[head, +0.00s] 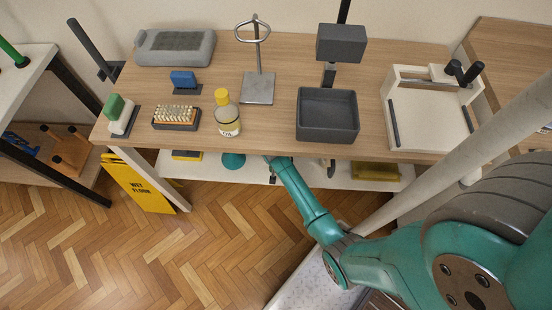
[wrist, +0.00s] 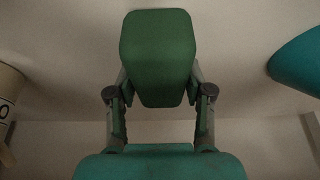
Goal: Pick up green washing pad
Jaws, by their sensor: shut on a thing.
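In the wrist view my gripper (wrist: 158,82) has its two fingers against the left and right sides of a green pad (wrist: 158,45). The pad is a dark green block with bevelled corners, held upright in front of the camera. I cannot tell whether it touches the shelf. In the head view my arm reaches in under the tabletop's front edge, and the fingers and held pad are hidden there. A separate green-and-white block (head: 114,108) stands on the tabletop at the far left.
The wooden tabletop (head: 375,70) overhangs the white lower shelf (head: 300,172). A teal object (wrist: 300,62) is close on the right in the wrist view; a pale container (wrist: 8,90) is on the left. A yellow wet-floor sign (head: 140,185) leans at the table's left leg.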

